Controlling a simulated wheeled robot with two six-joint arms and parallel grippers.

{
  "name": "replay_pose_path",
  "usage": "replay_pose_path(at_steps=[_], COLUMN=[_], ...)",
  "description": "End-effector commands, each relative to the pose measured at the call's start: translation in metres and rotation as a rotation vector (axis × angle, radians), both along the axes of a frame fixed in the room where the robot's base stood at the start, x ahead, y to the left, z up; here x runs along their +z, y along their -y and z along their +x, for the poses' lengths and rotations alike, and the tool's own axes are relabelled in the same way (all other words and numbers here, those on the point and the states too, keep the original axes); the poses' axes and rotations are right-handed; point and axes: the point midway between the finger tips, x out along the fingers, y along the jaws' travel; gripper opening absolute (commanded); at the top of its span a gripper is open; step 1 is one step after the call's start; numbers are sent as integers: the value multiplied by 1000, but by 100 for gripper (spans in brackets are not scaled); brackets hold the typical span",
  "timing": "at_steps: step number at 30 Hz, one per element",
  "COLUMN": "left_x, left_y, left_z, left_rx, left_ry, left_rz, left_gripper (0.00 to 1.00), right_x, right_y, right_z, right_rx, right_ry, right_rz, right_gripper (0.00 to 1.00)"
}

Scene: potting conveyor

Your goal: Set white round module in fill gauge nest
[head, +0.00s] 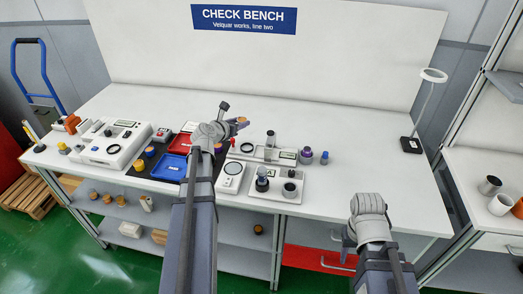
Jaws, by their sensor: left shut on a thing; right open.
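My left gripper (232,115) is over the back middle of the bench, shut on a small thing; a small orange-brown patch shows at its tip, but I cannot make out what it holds. I cannot pick out the white round module for certain. I cannot tell which is the fill gauge nest. My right gripper (348,240) is open beyond the bench's front edge, partly hidden by its wrist.
Blue tray (168,168) and red tray (181,146) lie left of my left forearm, which hides part of them. A light tray (274,194) holds dark cylinders. Purple-banded pieces (306,155) stand behind it. A ring lamp (433,75) stands at right.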

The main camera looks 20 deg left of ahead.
Motion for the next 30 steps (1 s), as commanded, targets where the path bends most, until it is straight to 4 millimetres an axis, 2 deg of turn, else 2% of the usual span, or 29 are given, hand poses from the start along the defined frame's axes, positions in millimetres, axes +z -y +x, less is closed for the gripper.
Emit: replay_pose_path(at_steps=[9,17,27,30], left_x=[-14,-19,-68,-77], left_y=[3,5,5,5], left_z=[7,7,7,7], left_rx=[-140,-156,-155,-155], left_ry=[-1,1,1,1], left_rz=[-1,0,0,0], left_gripper=[0,0,0,0], right_x=[-14,-19,-68,-77], right_y=[0,0,0,0], right_z=[0,0,0,0], right_rx=[0,0,0,0], right_ry=[0,0,0,0], right_rz=[0,0,0,0], right_gripper=[50,50,50,50])
